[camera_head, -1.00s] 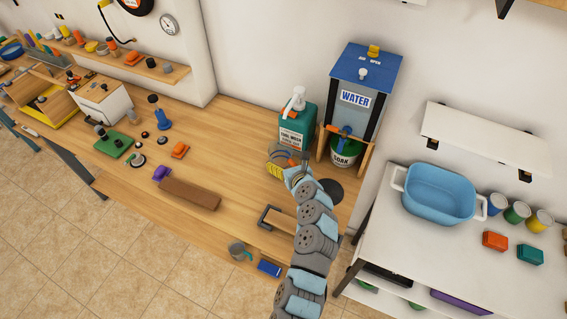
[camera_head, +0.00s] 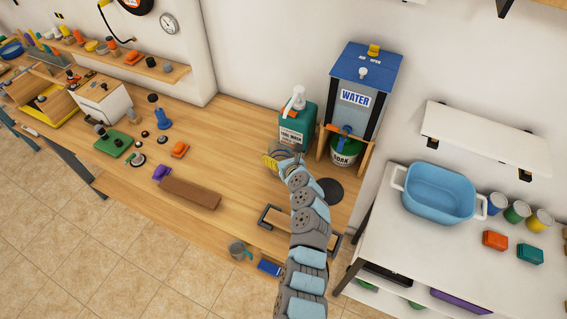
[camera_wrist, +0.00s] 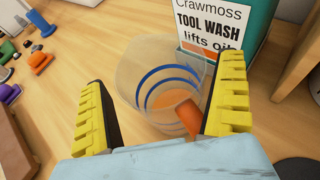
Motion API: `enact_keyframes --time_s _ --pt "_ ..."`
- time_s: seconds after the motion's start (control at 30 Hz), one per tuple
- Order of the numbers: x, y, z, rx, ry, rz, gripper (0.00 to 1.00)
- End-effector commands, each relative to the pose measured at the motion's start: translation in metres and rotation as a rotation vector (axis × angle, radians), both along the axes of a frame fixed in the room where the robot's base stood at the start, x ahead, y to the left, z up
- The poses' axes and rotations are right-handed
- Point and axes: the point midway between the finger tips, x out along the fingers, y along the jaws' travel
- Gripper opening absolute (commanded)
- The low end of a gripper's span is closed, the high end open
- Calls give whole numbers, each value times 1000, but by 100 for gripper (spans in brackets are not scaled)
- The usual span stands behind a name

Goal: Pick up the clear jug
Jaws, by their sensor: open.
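The clear jug (camera_wrist: 150,72) has blue rings and an orange part low inside the outline in the wrist view. It stands on the wooden bench in front of the green tool wash bottle. My gripper (camera_wrist: 165,115) is open, with one yellow padded finger to the left and one to the right of the jug in that view. I cannot tell whether either finger touches it. In the head view my gripper (camera_head: 275,160) covers much of the jug (camera_head: 283,149), and only a little of its clear wall shows.
The tool wash bottle (camera_head: 297,128) stands close behind the jug. The water dispenser (camera_head: 362,100) with a green soak bucket (camera_head: 345,153) is to the right. A brown block (camera_head: 190,192) lies left on the bench (camera_head: 240,190), where bare wood shows.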

Motion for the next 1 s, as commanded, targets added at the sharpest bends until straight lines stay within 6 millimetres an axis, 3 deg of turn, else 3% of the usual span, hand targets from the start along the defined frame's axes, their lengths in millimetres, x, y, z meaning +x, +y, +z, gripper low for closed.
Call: enact_keyframes --time_s 0.27,0.5,0.8,1.0 --pt "1 0 0 -1 -1 0 100" --pt "2 0 1 -1 -1 0 43" --pt "2 0 3 -1 -2 1 43" --pt "2 0 23 0 -6 2 43"
